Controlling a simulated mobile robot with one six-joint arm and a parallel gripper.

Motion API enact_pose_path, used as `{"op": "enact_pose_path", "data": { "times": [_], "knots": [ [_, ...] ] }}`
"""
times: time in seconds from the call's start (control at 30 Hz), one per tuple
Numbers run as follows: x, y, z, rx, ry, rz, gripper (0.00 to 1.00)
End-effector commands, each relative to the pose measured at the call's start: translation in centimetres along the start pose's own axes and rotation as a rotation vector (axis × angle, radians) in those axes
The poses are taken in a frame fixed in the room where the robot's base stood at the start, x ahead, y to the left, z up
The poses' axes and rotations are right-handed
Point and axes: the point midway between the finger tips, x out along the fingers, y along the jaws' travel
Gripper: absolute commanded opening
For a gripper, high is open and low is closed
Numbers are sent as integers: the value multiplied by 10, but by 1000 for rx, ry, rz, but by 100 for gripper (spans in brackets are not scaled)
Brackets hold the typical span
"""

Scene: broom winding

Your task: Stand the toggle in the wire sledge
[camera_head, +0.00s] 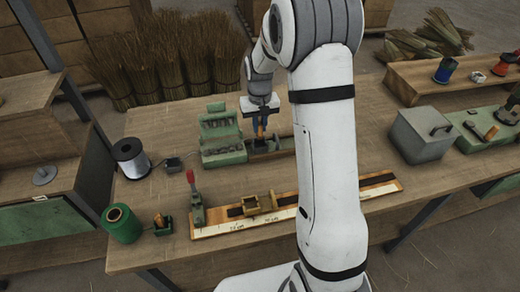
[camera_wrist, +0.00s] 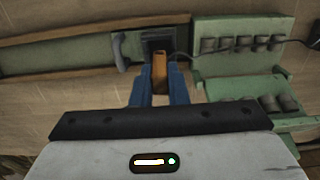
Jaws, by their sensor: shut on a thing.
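My gripper (camera_head: 261,125) is shut on an orange-brown wooden toggle (camera_wrist: 159,72), which shows between its blue fingers (camera_wrist: 160,92) in the wrist view. The toggle (camera_head: 261,132) is upright or nearly so in the head view. Directly below or beside it is a dark block (camera_wrist: 160,40), seemingly the wire sledge, on a green rail (camera_wrist: 70,61). The sledge (camera_head: 257,145) also shows in the head view, just under the gripper. I cannot tell whether the toggle touches it or is inside it; the fingers hide part of the contact.
A green stepped rack (camera_head: 220,136) stands close left of the gripper. A wire spool (camera_head: 130,158), a green spool (camera_head: 121,223) and a small holder with an orange-brown piece (camera_head: 162,223) are at left. A measuring board (camera_head: 285,208) lies in front; a grey box (camera_head: 420,134) stands right.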

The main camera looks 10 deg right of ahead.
Motion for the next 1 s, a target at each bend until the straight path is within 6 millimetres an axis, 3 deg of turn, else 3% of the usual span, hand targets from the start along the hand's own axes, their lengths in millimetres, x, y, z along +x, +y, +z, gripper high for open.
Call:
{"op": "enact_pose_path", "data": {
  "times": [1.0],
  "knots": [
    [12, 0, 0, -1, 0, 0, 0]
  ]
}}
